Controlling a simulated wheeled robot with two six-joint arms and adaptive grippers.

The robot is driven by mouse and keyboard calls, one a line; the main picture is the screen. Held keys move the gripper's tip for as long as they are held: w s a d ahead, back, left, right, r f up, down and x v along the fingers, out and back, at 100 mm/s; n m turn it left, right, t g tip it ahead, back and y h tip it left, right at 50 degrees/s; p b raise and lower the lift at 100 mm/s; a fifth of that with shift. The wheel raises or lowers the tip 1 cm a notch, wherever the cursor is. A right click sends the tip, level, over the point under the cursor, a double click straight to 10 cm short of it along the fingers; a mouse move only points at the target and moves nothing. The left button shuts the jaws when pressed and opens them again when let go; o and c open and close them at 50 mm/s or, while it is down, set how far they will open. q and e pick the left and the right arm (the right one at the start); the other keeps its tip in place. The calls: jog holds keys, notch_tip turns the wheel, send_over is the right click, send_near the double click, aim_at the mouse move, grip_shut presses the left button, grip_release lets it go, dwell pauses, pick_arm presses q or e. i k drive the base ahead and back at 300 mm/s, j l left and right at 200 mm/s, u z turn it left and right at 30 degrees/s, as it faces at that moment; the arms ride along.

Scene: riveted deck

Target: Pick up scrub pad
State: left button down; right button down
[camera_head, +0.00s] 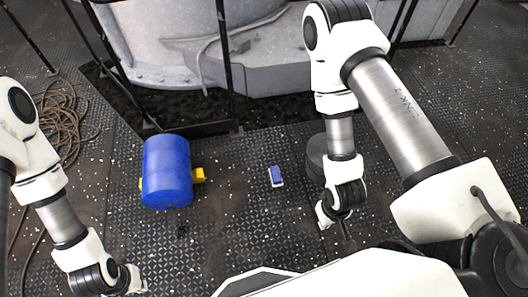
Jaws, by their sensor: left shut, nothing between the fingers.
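The scrub pad (276,176) looks like a small blue block with a white edge. It lies on the dark deck near the middle of the camera_head view, with nothing touching it. My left gripper (140,283) is low in the picture, below and left of the pad and well apart from it; it is shut and empty. My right gripper (331,222) hangs to the right of the pad and a little lower in the picture. Its fingers are partly hidden by its own wrist, so its opening is unclear.
A blue barrel (167,172) with yellow parts lies left of the pad. A dark round object (315,157) is partly behind my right arm. Coiled rope (62,122) lies at the left. Railing posts (226,60) and grey machinery (265,65) stand behind. Deck around the pad is clear.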

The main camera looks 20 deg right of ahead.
aim_at(276, 179)
jog(key=z, duration=0.75)
jog(key=i+l+u, duration=0.1)
jog(key=i+u, duration=0.35)
jog(key=i, duration=0.35)
